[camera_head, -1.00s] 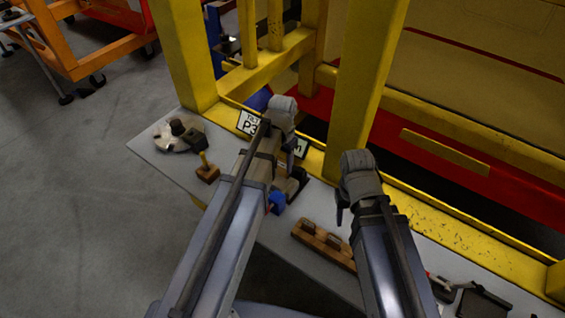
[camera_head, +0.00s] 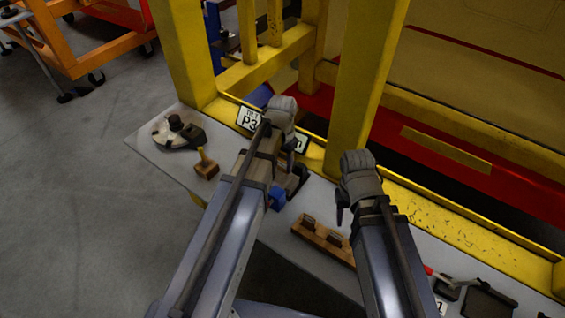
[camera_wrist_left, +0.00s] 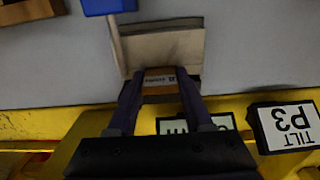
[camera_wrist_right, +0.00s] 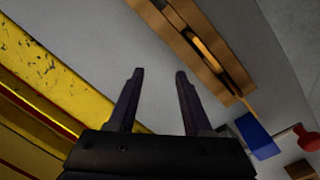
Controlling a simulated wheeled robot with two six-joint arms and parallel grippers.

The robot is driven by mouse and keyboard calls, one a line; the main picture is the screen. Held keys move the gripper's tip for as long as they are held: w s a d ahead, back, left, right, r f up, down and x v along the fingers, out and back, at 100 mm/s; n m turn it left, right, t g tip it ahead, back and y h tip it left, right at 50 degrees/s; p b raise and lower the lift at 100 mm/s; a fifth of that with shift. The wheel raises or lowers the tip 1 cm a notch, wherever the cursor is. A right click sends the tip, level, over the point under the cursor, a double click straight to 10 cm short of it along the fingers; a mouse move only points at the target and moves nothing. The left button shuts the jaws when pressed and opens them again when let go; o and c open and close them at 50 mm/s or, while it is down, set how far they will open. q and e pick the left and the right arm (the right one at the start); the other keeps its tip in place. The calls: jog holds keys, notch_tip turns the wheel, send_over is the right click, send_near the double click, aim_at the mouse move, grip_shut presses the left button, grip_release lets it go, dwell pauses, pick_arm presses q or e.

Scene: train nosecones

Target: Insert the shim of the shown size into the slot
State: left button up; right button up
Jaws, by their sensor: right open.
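In the left wrist view a brown piece with a small white label (camera_wrist_left: 160,81) sits between the fingertips of my left gripper (camera_wrist_left: 160,85). The label is too small to read surely. The piece fills the gap, but I cannot tell whether the fingers press on it. A beige-grey block (camera_wrist_left: 165,48) lies just beyond it. A size sign (camera_wrist_left: 215,121) is mostly hidden behind the left gripper. My right gripper (camera_wrist_right: 159,72) is open and empty over the bench. A wooden rack (camera_head: 322,242) with dark pieces also shows in the right wrist view (camera_wrist_right: 195,45). The slot is not clearly visible.
A sign reading TILT P3 (camera_head: 248,118) stands by the yellow frame (camera_head: 360,90). A round metal part (camera_head: 178,131) and a wooden-handled tool (camera_head: 206,166) lie at the bench's left end. A blue thing (camera_head: 278,199) is beside my left arm. A dark tray (camera_head: 488,302) lies right.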

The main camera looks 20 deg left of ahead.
pick_arm(q)
jog(key=o, duration=0.5)
jog(key=shift+r, duration=0.15)
pick_arm(e)
jog(key=shift+r, duration=0.2)
pick_arm(q)
notch_tip(320, 180, up, 8)
jog(key=p, duration=0.8)
jog(key=shift+a, duration=0.1)
jog(key=shift+f, duration=0.2)
pick_arm(e)
notch_tip(320, 180, up, 8)
jog(key=shift+f, duration=0.25)
pick_arm(q)
jog(key=shift+f, duration=0.1)
